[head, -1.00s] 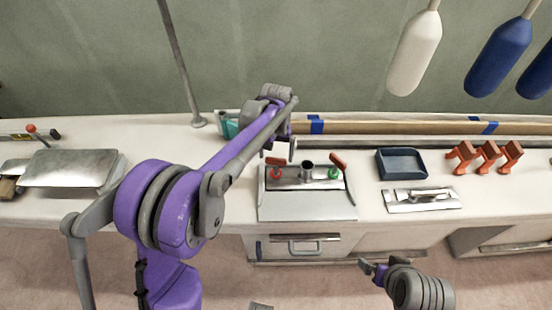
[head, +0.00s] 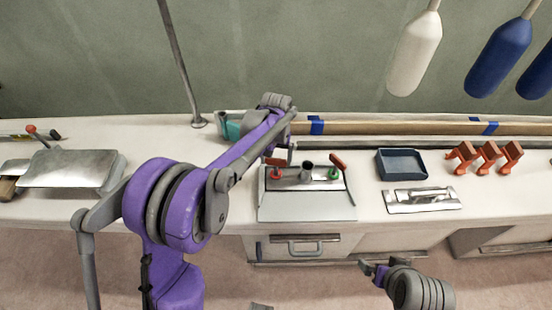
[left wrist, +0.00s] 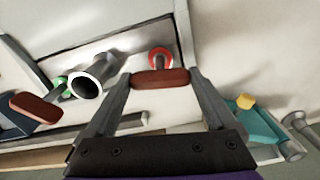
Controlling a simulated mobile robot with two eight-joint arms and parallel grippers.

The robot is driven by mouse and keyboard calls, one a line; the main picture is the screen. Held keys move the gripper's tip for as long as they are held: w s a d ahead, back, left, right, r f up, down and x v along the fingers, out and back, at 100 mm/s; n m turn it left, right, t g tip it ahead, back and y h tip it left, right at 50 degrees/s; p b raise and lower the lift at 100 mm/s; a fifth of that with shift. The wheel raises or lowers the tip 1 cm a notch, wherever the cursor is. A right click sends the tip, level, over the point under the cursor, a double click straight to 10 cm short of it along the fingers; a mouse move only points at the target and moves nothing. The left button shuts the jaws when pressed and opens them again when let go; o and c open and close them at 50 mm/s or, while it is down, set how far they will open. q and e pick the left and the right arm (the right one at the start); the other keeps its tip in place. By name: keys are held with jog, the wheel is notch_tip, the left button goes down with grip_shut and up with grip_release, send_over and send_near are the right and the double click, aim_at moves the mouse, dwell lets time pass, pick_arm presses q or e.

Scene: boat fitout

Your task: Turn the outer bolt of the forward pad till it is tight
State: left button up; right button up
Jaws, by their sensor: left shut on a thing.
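A pale metal pad unit (head: 305,205) with a central dark tube (head: 307,168) sits on the bench, right of my left arm. Its left bolt has a red collar (head: 276,176) and a red-brown handle (left wrist: 160,78). Its right bolt has a green collar (head: 334,177) and a similar handle (head: 338,160). My left gripper (left wrist: 158,84) is shut on the red-collared bolt's handle, with one finger at each end; the arm partly hides this in the head view. My right gripper (head: 375,271) is in front of the bench, away from the pad; its jaw opening is unclear.
A dark blue tray (head: 402,163), a metal plate with a handle (head: 422,198) and several orange clamps (head: 485,155) lie to the right. A long taped plank (head: 400,128) lies behind. A teal object (head: 229,128) and an upright pole (head: 182,65) stand behind my left arm.

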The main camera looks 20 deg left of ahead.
pick_arm(q)
jog(key=shift+m, duration=0.3)
jog(key=m+b, duration=0.1)
jog(key=m, duration=0.2)
jog(key=shift+m, duration=0.3)
jog(key=shift+r+m, duration=0.1)
jog(key=shift+m, duration=2.1)
jog(key=o, duration=1.1)
jog(key=shift+b, duration=0.3)
jog(key=shift+c, duration=0.2)
notch_tip(320, 180, up, 11)
jog(key=shift+p, duration=0.4)
